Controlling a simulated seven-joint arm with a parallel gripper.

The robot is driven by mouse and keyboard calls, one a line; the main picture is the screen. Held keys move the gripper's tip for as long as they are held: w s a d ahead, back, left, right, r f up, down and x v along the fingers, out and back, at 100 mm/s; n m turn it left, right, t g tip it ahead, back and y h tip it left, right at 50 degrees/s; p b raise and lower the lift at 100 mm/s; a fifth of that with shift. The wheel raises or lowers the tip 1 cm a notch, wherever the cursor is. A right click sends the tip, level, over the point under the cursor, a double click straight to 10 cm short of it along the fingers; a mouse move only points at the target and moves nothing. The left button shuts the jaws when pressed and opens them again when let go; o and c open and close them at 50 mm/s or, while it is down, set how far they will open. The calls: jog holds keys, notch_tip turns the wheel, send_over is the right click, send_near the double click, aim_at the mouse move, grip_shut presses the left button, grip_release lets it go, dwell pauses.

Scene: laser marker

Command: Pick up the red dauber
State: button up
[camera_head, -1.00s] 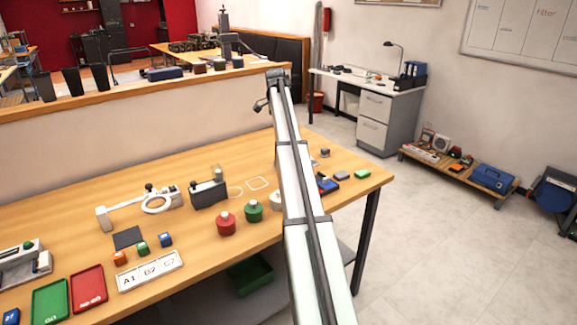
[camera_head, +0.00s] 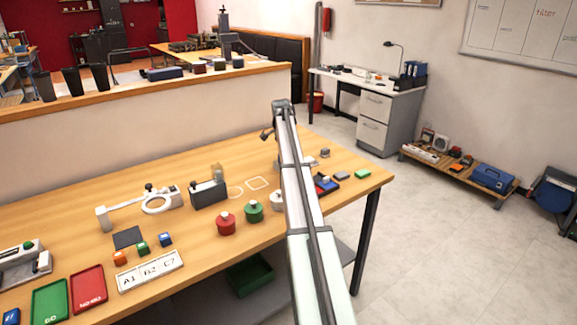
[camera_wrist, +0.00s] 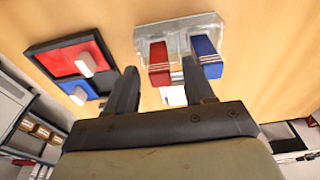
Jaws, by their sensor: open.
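The red dauber (camera_wrist: 159,62) is a red block with pale stripes, in a clear holder (camera_wrist: 178,30) at the top middle of the wrist view. A matching blue dauber (camera_wrist: 207,60) stands beside it on the right. My gripper (camera_wrist: 160,74) is open, its dark fingers pointing toward the holder. The left fingertip is left of the red dauber; the right one is near the blue dauber's lower end. I cannot tell whether they touch. In the head view my arm hides the gripper and the daubers.
A black tray with a red pad (camera_wrist: 62,62) and a blue pad (camera_wrist: 72,86) lies left of the holder. In the head view, a red pot (camera_head: 226,225) and a green pot (camera_head: 253,212) stand left of my arm. The table's right edge is nearby.

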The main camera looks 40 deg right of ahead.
jog(key=shift+d+f, duration=0.1)
jog(key=shift+f, duration=0.7)
jog(key=shift+c, duration=0.5)
grip_shut()
